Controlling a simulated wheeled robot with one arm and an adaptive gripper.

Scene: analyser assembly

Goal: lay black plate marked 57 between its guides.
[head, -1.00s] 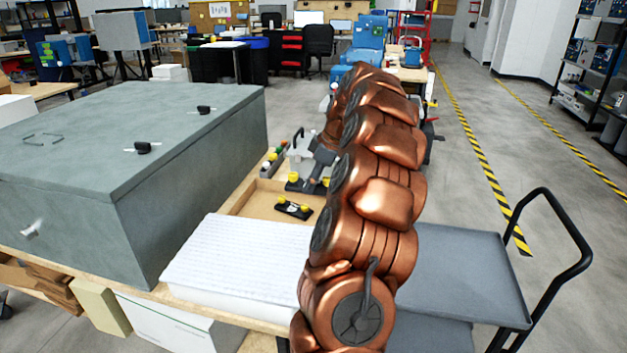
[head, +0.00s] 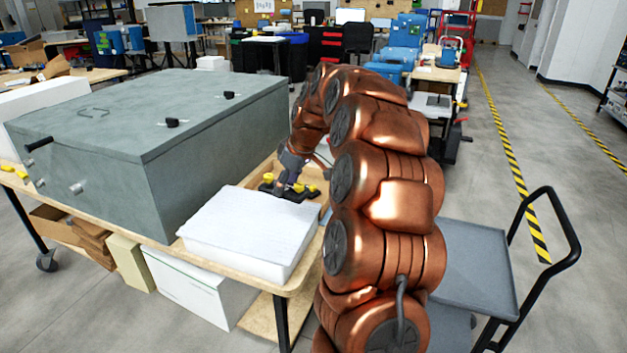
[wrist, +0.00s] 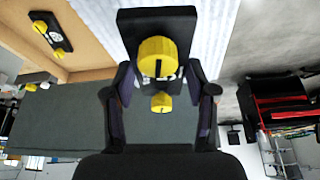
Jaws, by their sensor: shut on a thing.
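A black plate with two yellow knobs (wrist: 157,22) is held in my gripper (wrist: 158,88). The fingers close on it from both sides near its middle. White marking shows between the knobs, but I cannot read the number. In the head view my gripper (head: 287,183) holds the plate over the wooden tray area, behind the white block. A second black plate with yellow knobs (wrist: 50,32) lies in the wooden tray in the wrist view; its number is too small to read. The grey analyser box (head: 215,160) stands left of my gripper. I cannot make out the guides.
A white ribbed block (head: 250,225) lies on the table's front corner, close to my gripper. The wooden tray (wrist: 92,22) is beside it. A grey cart (head: 475,265) with a black handle stands at the right. The floor beyond the cart is open.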

